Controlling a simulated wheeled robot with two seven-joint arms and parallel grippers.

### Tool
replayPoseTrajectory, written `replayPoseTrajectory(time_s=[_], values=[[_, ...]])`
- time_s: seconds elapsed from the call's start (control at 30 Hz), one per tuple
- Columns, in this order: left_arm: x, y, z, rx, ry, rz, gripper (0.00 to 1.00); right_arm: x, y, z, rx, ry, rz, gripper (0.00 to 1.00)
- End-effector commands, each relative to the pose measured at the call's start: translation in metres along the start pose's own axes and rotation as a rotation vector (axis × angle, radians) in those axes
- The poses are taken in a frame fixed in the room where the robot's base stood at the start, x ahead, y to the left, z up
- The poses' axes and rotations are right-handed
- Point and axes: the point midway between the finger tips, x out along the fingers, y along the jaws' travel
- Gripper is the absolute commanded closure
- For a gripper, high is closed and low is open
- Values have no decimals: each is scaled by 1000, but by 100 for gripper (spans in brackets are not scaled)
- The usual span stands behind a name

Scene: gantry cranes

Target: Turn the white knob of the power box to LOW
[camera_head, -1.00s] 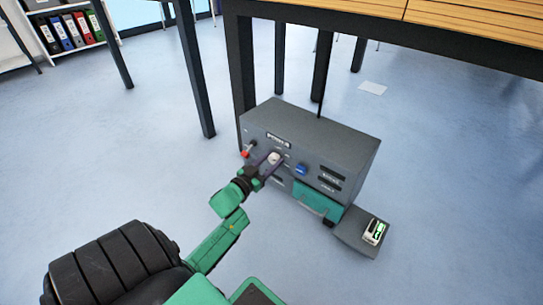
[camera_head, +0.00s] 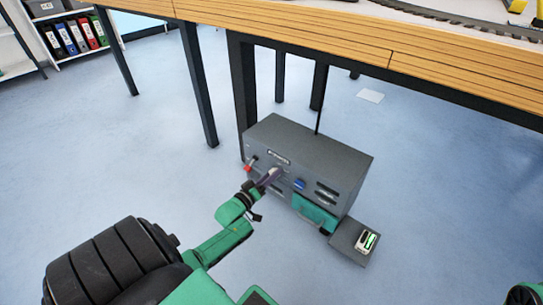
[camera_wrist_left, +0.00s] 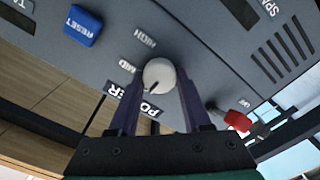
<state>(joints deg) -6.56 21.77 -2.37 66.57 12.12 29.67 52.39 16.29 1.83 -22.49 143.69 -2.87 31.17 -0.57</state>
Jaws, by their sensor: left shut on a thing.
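The dark grey power box (camera_head: 325,160) stands on the floor by the table leg. My left gripper (camera_head: 272,176) reaches its front face from the left. In the left wrist view the gripper (camera_wrist_left: 159,78) is shut on the white knob (camera_wrist_left: 158,72), one finger on each side. The knob's dark mark points to the lower left in that view, towards the POWER label (camera_wrist_left: 133,102). The MID label (camera_wrist_left: 127,66) and HIGH label (camera_wrist_left: 145,37) show beside the knob. I cannot see a LOW label. In the head view the fingers cover the knob.
A blue RESET button (camera_wrist_left: 83,26) and a red-tipped switch (camera_wrist_left: 238,121) flank the knob. A teal drawer-like panel (camera_head: 315,212) is on the box's lower front. A small device with a green display (camera_head: 366,242) sits beside the box. The wooden table (camera_head: 330,38) overhangs behind.

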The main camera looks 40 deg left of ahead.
Motion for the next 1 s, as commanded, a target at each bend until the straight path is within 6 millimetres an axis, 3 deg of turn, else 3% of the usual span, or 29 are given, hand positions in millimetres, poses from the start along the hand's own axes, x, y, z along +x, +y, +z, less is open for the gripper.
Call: replayPoseTrajectory(time_s=[0.67,0.7,0.77,1.0], values=[[-1,-1,1,-76,-2,-3,100,-2,-1,2,5,-8,3,50],[-1,-1,1,-76,-2,-3,44,-2,-1,2,5,-8,3,50],[0,-1,1,-76,-2,-2,22,-2,-1,2,5,-8,3,50],[0,-1,0,-76,-1,-1,22,-2,-1,2,5,-8,3,50]])
